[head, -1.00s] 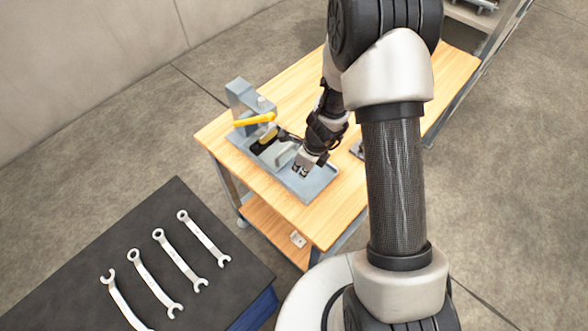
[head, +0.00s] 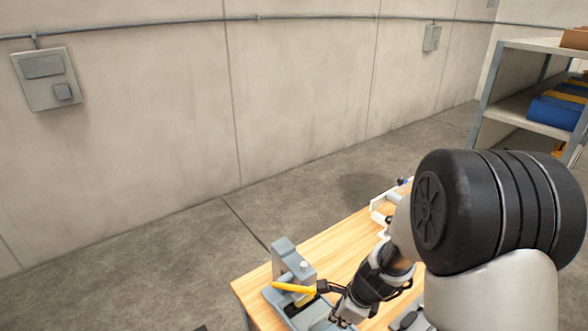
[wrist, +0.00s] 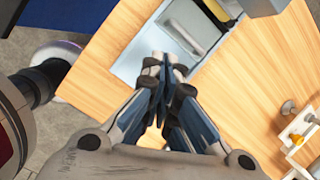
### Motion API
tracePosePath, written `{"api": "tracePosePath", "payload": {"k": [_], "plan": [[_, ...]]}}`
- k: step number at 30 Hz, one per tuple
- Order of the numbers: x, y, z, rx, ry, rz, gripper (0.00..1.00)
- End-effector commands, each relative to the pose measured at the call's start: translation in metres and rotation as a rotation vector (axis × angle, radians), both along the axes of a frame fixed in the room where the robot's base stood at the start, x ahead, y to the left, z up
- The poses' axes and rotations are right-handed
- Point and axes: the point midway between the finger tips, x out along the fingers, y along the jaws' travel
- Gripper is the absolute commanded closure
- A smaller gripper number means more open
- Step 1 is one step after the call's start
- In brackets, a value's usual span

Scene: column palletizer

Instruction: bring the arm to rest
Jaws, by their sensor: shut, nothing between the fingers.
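My gripper (wrist: 163,68) is in the wrist view with its two fingers together and nothing between them. It points toward the grey tray (wrist: 146,60) of a fixture on the wooden table (wrist: 108,84). I cannot tell its exact height above the tray. In the head view my arm crosses the lower right, and its wrist is close beside the grey fixture (head: 285,258) with the yellow handle (head: 294,288). The fingertips are not clear there, near the bottom edge.
The wooden table (head: 335,243) also carries a white part (wrist: 300,128) at the right in the wrist view. A shelf (head: 530,110) with blue bins (head: 558,110) stands at the far right. A bare wall (head: 310,100) with a grey switch box (head: 46,78) is behind; the floor between is clear.

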Motion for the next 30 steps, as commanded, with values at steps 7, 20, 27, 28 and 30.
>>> {"api": "tracePosePath", "payload": {"k": [7, 20, 27, 28, 30], "plan": [[-0.03, 0.018, 0.127, -0.143, -0.237, 0.617, 1.0], [-0.143, 0.0, 0.246, -0.59, -0.425, 1.52, 1.0], [-0.187, -0.019, 0.267, -0.789, -0.407, 1.793, 1.0], [-0.192, -0.022, 0.269, -0.813, -0.401, 1.823, 1.0], [-0.2, -0.026, 0.262, -0.843, -0.385, 1.875, 1.0]]}}
